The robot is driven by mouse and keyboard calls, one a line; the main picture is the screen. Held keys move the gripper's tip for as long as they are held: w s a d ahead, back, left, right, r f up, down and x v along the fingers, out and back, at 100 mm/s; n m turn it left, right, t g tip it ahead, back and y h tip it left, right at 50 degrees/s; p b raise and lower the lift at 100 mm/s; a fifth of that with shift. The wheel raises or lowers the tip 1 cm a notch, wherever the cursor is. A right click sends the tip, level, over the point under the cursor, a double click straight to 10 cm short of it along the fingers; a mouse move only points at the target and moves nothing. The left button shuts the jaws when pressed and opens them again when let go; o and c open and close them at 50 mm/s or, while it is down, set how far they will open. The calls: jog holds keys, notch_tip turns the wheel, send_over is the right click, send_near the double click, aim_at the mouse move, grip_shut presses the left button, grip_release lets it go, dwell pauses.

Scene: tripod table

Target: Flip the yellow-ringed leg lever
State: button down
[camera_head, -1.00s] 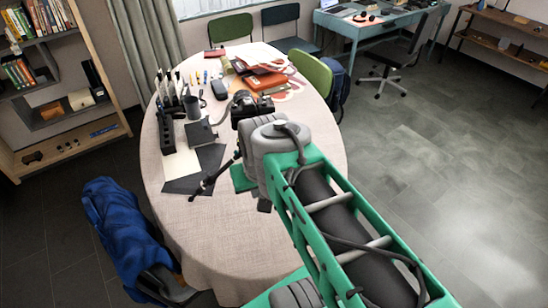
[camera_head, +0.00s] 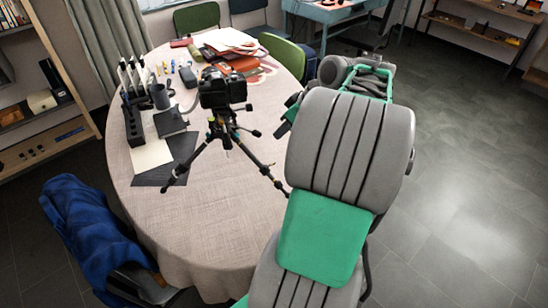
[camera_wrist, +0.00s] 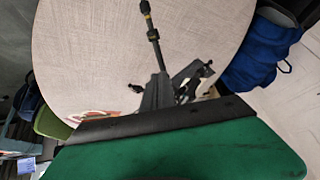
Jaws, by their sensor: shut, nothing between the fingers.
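A black tripod (camera_head: 222,128) stands with spread legs on the round table (camera_head: 215,215), carrying a black camera (camera_head: 222,88). In the wrist view one tripod leg (camera_wrist: 156,50) points up the picture, with a small yellowish band (camera_wrist: 148,14) near its top edge. I cannot tell the lever's position on it. My gripper (camera_wrist: 150,124) shows there as a green body with a dark edge, shut and empty, covering the lower part of the view and part of the tripod. In the head view my arm's grey elbow hides most of the gripper, right of the tripod.
Dark and white sheets (camera_head: 152,156) lie under the left leg. A black holder (camera_head: 132,118), a mug (camera_head: 160,97) and papers (camera_head: 222,40) crowd the far and left table. A chair with a blue jacket (camera_head: 85,225) stands front left. The table's front is bare.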

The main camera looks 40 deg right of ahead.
jog(key=shift+d+n, duration=0.1)
jog(key=shift+n, duration=0.2)
jog(key=shift+w, duration=0.1)
send_over(274, 164)
jog(key=w, duration=0.3)
jog(key=f, duration=0.8)
jog(key=shift+s+a, duration=0.1)
jog(key=shift+a, duration=0.15)
jog(key=s+f, duration=0.2)
jog(key=f, duration=0.1)
jog(key=shift+s+d+f+p, duration=0.2)
jog(key=shift+d+p, duration=0.15)
jog(key=shift+p, duration=0.05)
